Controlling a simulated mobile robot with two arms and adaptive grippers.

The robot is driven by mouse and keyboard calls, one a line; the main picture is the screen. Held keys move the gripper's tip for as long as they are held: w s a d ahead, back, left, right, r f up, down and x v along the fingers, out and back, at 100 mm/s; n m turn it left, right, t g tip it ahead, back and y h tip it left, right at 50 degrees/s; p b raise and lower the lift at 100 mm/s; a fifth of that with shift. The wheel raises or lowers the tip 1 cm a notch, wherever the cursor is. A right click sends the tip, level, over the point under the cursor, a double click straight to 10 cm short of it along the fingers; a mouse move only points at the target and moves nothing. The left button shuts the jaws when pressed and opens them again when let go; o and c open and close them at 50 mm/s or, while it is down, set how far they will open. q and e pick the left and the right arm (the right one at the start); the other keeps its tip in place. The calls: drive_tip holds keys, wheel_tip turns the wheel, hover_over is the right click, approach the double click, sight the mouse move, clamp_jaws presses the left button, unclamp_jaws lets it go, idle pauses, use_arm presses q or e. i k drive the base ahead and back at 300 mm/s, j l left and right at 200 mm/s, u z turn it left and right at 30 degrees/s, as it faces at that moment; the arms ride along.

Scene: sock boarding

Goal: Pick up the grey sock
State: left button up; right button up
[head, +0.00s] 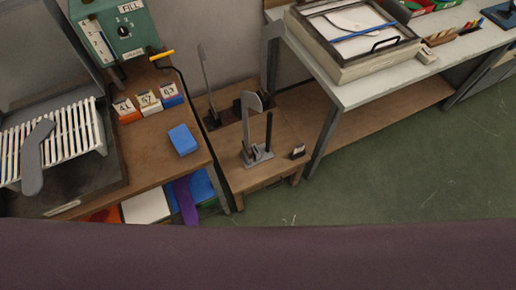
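A grey sock (37,158) lies at the far left in the head view. It rests across a rack of pale slats (62,135), and its lower end hangs over the rack's front edge onto the dark surface. Neither of my grippers is in the head view, so I cannot see whether they are open or shut.
The brown bench (160,172) holds a green machine (120,30), numbered boxes (149,103) and a blue block (183,140). A low wooden stand (265,172) carries upright grey forms (252,125). A white table (345,92) stands right. Green floor (420,165) is clear.

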sight(31, 176)
drive_tip(key=k+u, duration=0.1)
drive_tip(key=u, duration=1.75)
